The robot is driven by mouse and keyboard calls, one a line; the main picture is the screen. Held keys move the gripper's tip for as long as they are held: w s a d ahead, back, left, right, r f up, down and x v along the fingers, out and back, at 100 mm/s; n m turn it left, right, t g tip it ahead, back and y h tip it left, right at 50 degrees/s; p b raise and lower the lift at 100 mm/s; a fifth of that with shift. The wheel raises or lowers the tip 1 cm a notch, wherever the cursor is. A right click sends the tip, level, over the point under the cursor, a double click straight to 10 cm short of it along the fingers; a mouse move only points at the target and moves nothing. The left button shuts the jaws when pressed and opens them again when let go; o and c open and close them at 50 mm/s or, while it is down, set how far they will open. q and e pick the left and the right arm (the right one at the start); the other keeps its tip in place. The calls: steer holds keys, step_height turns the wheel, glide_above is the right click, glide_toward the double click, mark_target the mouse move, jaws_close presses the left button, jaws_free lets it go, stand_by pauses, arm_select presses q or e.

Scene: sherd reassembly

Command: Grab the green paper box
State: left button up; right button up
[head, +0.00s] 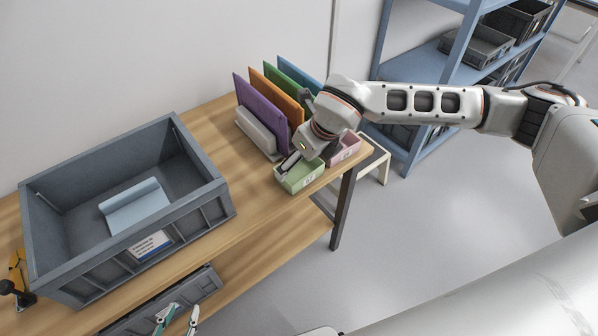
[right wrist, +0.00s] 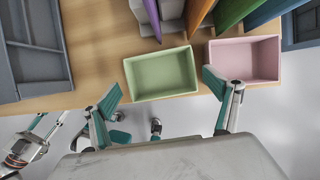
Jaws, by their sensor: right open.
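The green paper box (head: 301,180) is an open, empty tray at the front right edge of the wooden table. It also shows in the right wrist view (right wrist: 160,74). My right gripper (head: 303,160) is over the box in the head view. In the right wrist view my right gripper (right wrist: 162,88) is open, its teal fingertips apart on either side of the box's near edge, with nothing held. Contact with the box cannot be told. My left gripper (head: 179,314) is low at the table's front, its two fingers apart and empty.
A pink box (right wrist: 246,58) stands just right of the green one, close to the right fingertip. Upright purple (head: 258,112), orange and other coloured panels stand behind. A large grey crate (head: 205,195) holding a pale blue piece (head: 137,207) stands to the left.

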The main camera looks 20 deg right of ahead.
mark_target(295, 172)
steer(key=x, duration=0.4)
steer(key=shift+f, duration=0.1)
steer(key=c, duration=0.8)
steer(key=shift+o, duration=0.2)
